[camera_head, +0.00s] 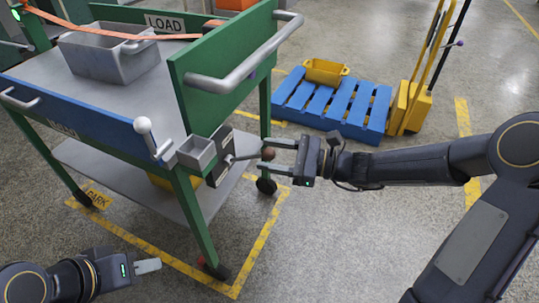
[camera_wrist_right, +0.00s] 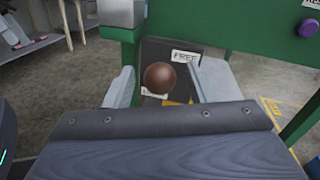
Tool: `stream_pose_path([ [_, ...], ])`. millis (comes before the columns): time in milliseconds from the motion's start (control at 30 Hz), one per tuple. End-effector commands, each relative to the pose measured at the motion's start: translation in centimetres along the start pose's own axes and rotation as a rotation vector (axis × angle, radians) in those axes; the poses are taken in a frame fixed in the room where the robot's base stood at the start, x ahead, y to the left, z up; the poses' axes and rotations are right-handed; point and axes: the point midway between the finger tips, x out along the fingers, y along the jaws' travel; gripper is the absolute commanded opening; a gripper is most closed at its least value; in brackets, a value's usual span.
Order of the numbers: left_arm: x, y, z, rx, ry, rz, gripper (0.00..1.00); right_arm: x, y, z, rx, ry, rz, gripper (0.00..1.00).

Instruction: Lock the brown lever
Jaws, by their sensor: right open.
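The brown lever has a round brown knob (camera_head: 268,154) on a grey rod. The rod sticks out sideways from a dark plate (camera_head: 220,149) on the green cart end. In the right wrist view the knob (camera_wrist_right: 158,77) appears in front of the plate, below a label reading FREE (camera_wrist_right: 185,55). A second label beside the knob is mostly hidden. My right gripper (camera_head: 268,157) is open, with one finger on each side of the knob. Contact is not visible. My left gripper (camera_head: 148,266) is low at the bottom left, away from the lever; its finger gap cannot be made out.
The cart's blue edge carries a white-knobbed handle (camera_head: 143,126), and a small grey box (camera_head: 196,153) sits beside the plate. A grey bin (camera_head: 108,54) stands on the cart top. A blue pallet (camera_head: 333,105) lies behind. The floor in front is clear.

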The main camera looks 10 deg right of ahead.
Motion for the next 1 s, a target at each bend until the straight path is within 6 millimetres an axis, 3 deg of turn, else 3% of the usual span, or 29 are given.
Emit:
stream_pose_path([
  [367,0.11,-0.05,0.05,0.000,0.000,0.000,0.36,0.79,0.01,0.03,0.000,0.001,-0.001,0.51],
  [733,0.11,-0.05,0.05,0.000,0.000,0.000,0.36,0.76,0.01,0.02,0.000,0.001,0.000,0.02],
  [1000,0.28,-0.13,0.13,0.000,0.000,0.000,0.36,0.41,-0.05,-0.23,-0.001,-0.006,-0.003,0.00],
])
